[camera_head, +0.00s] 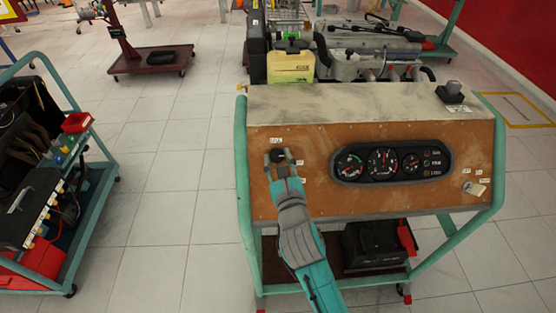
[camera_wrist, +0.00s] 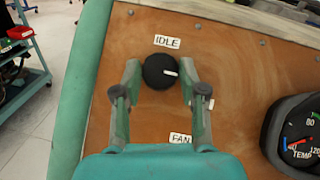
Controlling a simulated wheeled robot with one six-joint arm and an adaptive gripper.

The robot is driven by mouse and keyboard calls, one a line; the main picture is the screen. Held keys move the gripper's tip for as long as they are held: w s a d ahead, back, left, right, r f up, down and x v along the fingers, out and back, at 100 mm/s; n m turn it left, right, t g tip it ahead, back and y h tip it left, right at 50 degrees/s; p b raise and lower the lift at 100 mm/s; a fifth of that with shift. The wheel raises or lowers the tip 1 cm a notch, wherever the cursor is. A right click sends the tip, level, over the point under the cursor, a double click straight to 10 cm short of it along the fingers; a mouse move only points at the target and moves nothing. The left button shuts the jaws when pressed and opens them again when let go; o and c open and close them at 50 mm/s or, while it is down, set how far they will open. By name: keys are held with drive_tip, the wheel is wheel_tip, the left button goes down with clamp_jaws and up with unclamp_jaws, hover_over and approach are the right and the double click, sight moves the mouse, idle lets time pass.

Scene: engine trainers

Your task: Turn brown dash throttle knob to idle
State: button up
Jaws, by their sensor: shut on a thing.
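The dash throttle knob (camera_head: 276,155) is a round black knob on the brown dash panel (camera_head: 320,200), at the panel's upper left. In the wrist view the knob (camera_wrist: 158,72) has a white pointer mark toward the right, away from the "IDLE" label (camera_wrist: 167,42) above it. A "FAN" label (camera_wrist: 180,138) lies below it. My gripper (camera_head: 284,162) is at the knob, its fingers on the left and right sides of it. In the wrist view my gripper (camera_wrist: 160,76) is shut on the knob. The right finger partly hides another white label (camera_wrist: 210,104).
A black gauge cluster (camera_head: 390,162) sits right of the knob; its edge also shows in the wrist view (camera_wrist: 272,130). The green frame (camera_head: 241,170) borders the panel's left. A tool cart (camera_head: 60,200) stands at far left, with open floor between.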

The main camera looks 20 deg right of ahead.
idle(0.3)
drive_tip(key=o, duration=1.1)
drive_tip(key=shift+o, duration=0.2)
drive_tip(key=shift+s, duration=0.1)
drive_tip(key=s+a, duration=0.2)
drive_tip(key=s, duration=0.9)
drive_tip(key=shift+s, duration=0.3)
